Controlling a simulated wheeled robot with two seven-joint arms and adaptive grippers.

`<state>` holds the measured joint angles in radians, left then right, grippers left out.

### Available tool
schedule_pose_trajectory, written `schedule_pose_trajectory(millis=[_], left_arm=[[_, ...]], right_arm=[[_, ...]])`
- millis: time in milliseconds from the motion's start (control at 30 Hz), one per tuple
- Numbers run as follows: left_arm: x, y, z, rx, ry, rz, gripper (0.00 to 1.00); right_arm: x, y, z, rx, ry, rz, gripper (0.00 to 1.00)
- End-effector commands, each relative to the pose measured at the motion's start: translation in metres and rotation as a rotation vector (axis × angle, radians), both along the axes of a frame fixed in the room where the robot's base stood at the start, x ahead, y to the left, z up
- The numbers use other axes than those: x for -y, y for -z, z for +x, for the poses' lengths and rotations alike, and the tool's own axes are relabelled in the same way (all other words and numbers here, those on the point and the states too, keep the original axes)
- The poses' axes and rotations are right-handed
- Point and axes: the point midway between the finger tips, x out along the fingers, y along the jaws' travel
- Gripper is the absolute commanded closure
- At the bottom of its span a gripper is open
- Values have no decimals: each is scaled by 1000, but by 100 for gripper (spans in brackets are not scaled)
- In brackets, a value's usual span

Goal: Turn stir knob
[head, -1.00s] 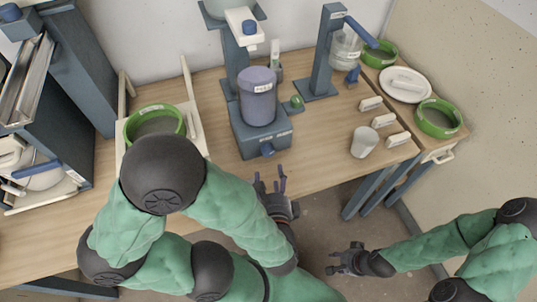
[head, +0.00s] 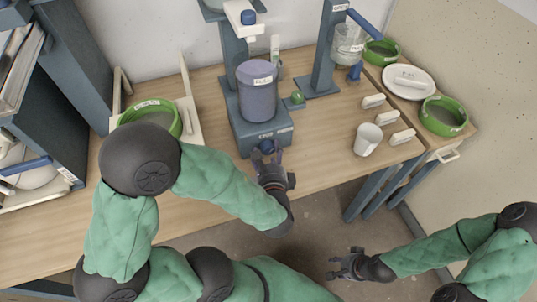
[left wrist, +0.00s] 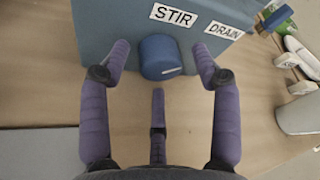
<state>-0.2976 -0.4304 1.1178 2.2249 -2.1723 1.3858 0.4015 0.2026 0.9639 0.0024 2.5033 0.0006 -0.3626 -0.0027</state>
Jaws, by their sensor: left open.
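The stir knob (left wrist: 160,56) is a blue round knob on the front of a blue-grey stirring base, below a STIR label (left wrist: 173,15) in the left wrist view. It also shows in the head view (head: 267,146) on the base (head: 247,136). My left gripper (head: 268,161) is open just in front of the knob. In the left wrist view its purple fingers (left wrist: 162,62) stand on either side of the knob, apart from it, with a third finger below. A grey-purple bucket (head: 257,92) stands on the base. My right gripper (head: 338,266) hangs beyond the table's front edge, with nothing visible in it.
A DRAIN label (left wrist: 224,31) is right of STIR. A white cup (head: 367,139) and several small white blocks (head: 387,117) stand to the right. Green bowls (head: 443,116) and a white plate (head: 409,83) are at far right. A shelf (head: 75,60) is at left.

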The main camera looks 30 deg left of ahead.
Motion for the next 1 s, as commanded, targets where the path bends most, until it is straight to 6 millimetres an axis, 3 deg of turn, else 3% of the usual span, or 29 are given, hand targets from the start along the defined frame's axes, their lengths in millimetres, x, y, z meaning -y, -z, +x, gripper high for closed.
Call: schedule_pose_trajectory(millis=[367,567,600,1000], left_arm=[[-3,1,4,0,0,0,37],[-3,1,4,0,0,0,87],[-3,1,4,1,0,1,90],[-2,-2,5,-38,1,36,91]], right_arm=[[0,1,0,0,0,0,60],[0,1,0,0,0,0,60],[0,1,0,0,0,0,60],[0,-4,0,0,0,0,60]])
